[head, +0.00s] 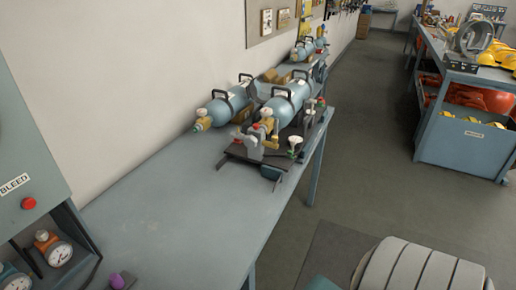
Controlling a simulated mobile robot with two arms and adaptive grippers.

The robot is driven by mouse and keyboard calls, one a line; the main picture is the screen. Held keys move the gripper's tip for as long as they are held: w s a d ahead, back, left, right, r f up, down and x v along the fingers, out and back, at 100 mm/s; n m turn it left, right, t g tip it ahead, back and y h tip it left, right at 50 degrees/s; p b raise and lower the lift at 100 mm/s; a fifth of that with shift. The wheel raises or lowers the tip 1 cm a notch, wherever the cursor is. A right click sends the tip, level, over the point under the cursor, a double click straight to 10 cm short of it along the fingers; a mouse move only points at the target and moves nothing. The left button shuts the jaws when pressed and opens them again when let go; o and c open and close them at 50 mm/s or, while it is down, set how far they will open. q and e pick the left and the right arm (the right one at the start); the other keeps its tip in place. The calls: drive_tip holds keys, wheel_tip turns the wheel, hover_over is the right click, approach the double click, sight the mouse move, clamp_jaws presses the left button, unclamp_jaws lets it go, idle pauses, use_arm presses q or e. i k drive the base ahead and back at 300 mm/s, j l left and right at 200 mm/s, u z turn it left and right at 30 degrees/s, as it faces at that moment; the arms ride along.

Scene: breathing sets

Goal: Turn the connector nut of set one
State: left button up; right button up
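Light-blue breathing cylinders with black handles lie along the wall side of the grey bench. The nearer ones are a left cylinder (226,106) and a right cylinder (289,101), each with yellowish fittings at its near end. The left cylinder's fitting (203,122) and the right cylinder's fitting (268,124) are small here. I cannot tell which set is set one or pick out its connector nut. A dark stand with a grey clamp-like part (246,146) sits just in front of the right cylinder. Neither of my grippers is in view.
The near part of the bench (165,205) is mostly clear. A grey panel marked BLEED (22,150) with a red button and gauges stands at left. A blue workbench (455,145) with yellow and orange items stands at right. Open floor (375,165) lies between.

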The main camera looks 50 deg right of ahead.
sight(250, 141)
drive_tip(key=k+l, duration=0.3)
drive_tip(key=l, duration=0.15)
drive_tip(key=k+l, duration=0.35)
drive_tip(key=l, duration=0.15)
drive_tip(key=k+l, duration=0.3)
drive_tip(key=l, duration=0.15)
